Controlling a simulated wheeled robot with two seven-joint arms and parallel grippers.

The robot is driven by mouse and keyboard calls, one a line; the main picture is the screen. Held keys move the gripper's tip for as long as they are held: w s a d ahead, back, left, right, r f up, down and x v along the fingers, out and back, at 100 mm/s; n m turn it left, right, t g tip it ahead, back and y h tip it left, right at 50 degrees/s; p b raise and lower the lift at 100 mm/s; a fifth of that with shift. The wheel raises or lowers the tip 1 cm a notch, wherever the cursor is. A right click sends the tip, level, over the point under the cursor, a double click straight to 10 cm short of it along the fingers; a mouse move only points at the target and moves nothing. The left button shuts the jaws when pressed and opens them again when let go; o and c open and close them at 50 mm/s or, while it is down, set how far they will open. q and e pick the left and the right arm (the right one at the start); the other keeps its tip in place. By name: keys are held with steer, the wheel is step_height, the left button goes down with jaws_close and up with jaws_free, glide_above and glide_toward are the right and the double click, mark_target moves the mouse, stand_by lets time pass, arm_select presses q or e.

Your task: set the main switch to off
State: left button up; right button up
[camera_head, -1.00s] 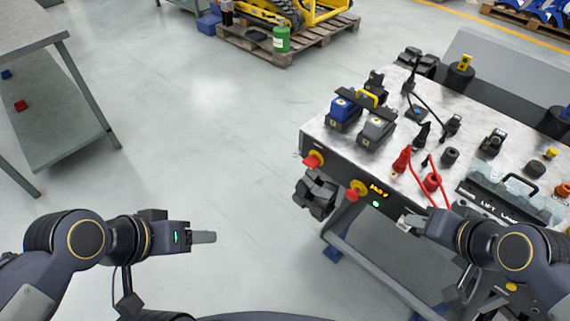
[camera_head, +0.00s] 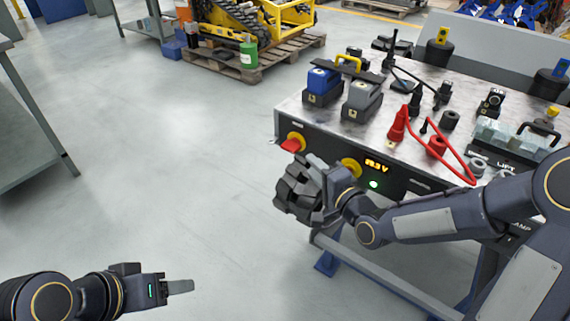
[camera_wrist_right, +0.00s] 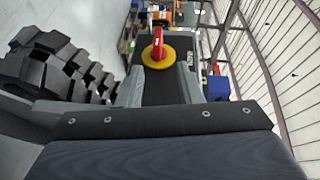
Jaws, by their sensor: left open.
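Two rotary switches with yellow discs sit on the dark front panel of the bench in the head view. The left switch (camera_head: 292,143) shows its red handle. Of the second switch (camera_head: 350,166), mostly the yellow disc shows; my right gripper is in front of it. I cannot tell which is the main switch. My right gripper (camera_head: 316,166) is close to the panel, between the switches. In the right wrist view its fingers (camera_wrist_right: 157,88) are apart and empty, with a red-handled switch (camera_wrist_right: 157,52) beyond the tips. My left gripper (camera_head: 181,287) is open, over the floor.
A lit display (camera_head: 376,166) and green lamp (camera_head: 373,184) are on the panel. A blue battery (camera_head: 323,82), grey battery (camera_head: 361,98) and red cable (camera_head: 437,145) are on top. The floor at left is clear.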

mark_target(284, 143)
steer(key=shift+m+t+y, duration=0.3)
steer(key=shift+m+y, duration=0.1)
steer(key=shift+m, duration=0.2)
steer(key=x, duration=0.4)
steer(key=b+x, duration=0.1)
steer(key=x, duration=0.3)
steer(key=f+x, duration=0.1)
steer(key=x, duration=0.4)
steer(key=shift+s+a+f, duration=0.1)
steer(key=shift+s+a, duration=0.05)
steer(key=shift+a, duration=0.05)
jaws_close()
